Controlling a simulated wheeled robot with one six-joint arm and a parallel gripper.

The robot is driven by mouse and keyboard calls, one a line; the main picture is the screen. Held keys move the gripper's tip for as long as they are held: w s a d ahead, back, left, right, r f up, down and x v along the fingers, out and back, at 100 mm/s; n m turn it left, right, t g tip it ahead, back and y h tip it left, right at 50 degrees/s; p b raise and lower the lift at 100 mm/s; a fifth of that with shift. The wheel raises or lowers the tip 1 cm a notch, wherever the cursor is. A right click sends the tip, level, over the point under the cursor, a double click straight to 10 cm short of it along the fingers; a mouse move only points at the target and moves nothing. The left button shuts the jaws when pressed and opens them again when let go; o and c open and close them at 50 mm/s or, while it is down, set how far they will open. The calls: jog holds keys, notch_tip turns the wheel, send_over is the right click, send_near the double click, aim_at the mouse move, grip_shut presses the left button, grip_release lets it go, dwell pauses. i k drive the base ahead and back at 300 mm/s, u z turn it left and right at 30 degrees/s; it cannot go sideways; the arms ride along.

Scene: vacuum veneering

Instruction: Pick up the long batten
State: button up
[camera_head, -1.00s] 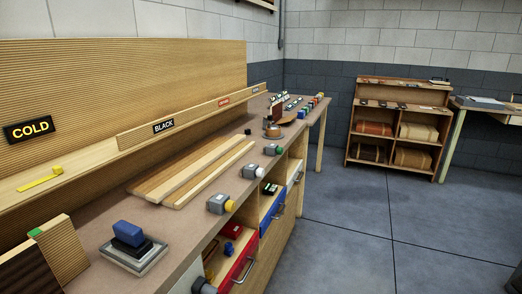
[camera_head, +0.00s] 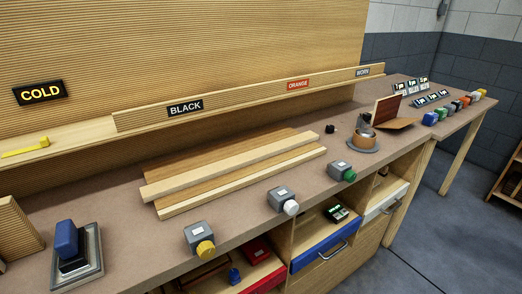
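Two long pale wooden strips lie side by side on the bench, with darker brown wood between and behind them. The rear strip (camera_head: 230,164) reaches a little further left and looks raised above the wood around it. The front strip (camera_head: 240,182) runs along the near edge of the brown board (camera_head: 215,152). I cannot tell for certain which strip is the long batten. Nothing is seen holding either strip. My gripper is not in view.
The bench (camera_head: 130,228) carries buttons in yellow (camera_head: 200,240), white (camera_head: 283,200) and green (camera_head: 342,171) along its front. A blue-handled block (camera_head: 72,245) stands at left. A long labelled rail (camera_head: 240,95) runs behind. Drawers (camera_head: 325,248) sit below; clear floor lies right.

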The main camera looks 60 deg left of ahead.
aim_at(154, 191)
jog(key=u, duration=0.4)
jog(key=i, duration=0.85)
jog(key=u, duration=1.4)
jog(key=i, duration=0.6)
jog(key=u, duration=0.65)
